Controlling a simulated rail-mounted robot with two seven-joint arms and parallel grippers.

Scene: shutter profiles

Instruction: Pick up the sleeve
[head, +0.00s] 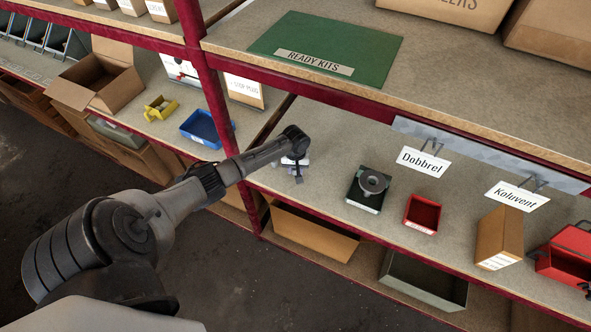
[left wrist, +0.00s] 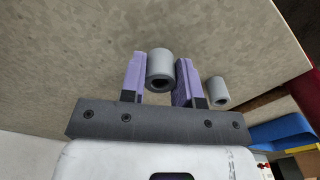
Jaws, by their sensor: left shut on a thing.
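My left gripper (head: 297,171) is low over the middle shelf in the head view, left of a dark box with a grey round part on it. In the left wrist view its two purple fingers (left wrist: 159,62) are shut on a grey hollow sleeve (left wrist: 160,66), one finger on each side. A second grey sleeve (left wrist: 218,90) stands just outside the right finger. In the head view the sleeves are mostly hidden by the gripper and too small to tell apart. My right gripper is not in view.
On the shelf right of the gripper are the dark box with the round part (head: 369,190), a small red bin (head: 422,214) and a cardboard box (head: 499,238). A blue bin (head: 203,128) is to the left, past the red upright. A green READY KITS mat (head: 330,45) lies above.

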